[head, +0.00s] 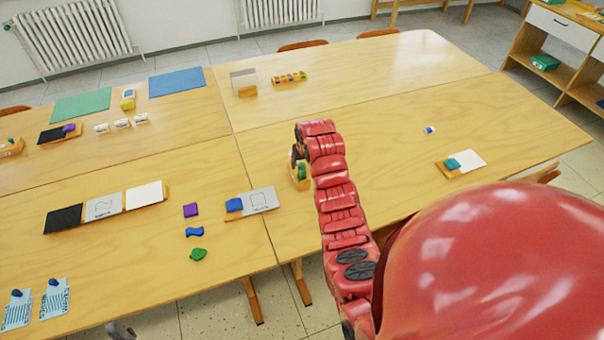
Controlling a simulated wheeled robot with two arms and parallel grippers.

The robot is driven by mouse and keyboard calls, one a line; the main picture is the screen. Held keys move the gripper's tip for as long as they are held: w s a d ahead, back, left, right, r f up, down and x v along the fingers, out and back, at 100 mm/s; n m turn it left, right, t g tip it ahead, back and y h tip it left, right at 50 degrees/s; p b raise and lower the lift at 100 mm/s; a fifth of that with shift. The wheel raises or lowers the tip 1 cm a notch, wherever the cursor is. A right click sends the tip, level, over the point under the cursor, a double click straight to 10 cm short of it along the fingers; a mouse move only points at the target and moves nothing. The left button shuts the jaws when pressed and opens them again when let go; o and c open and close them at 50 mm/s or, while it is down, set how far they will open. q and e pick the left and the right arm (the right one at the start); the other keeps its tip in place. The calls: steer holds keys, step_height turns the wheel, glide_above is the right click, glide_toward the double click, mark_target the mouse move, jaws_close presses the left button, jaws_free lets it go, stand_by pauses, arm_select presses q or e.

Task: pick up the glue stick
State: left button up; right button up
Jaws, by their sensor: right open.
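A small white and blue item (429,130) lies alone on the right part of the tables; it may be the glue stick, but it is too small to be sure. My right arm reaches up from the lower right, and its dark gripper (297,154) is open near the middle of the tables. Just below the gripper in the picture is a small wooden holder with a green piece (301,173), partly hidden by the arm. I cannot tell whether they touch. The white and blue item is well to the right of the gripper. My left gripper does not show.
Cards and coloured pieces lie across the left tables, including a purple piece (190,210) and a green piece (198,255). A wooden tray with a white card (467,160) lies at the right. A wooden shelf (560,65) stands far right. The back right tabletop is mostly clear.

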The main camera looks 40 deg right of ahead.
mark_target(302, 167)
steer(key=shift+x, duration=0.75)
steer(key=shift+w+f+p, duration=0.15)
steer(key=shift+f+p, duration=0.15)
steer(key=shift+p, duration=0.35)
steer(key=shift+p+x, duration=0.55)
steer(key=shift+x, duration=1.65)
jaws_close()
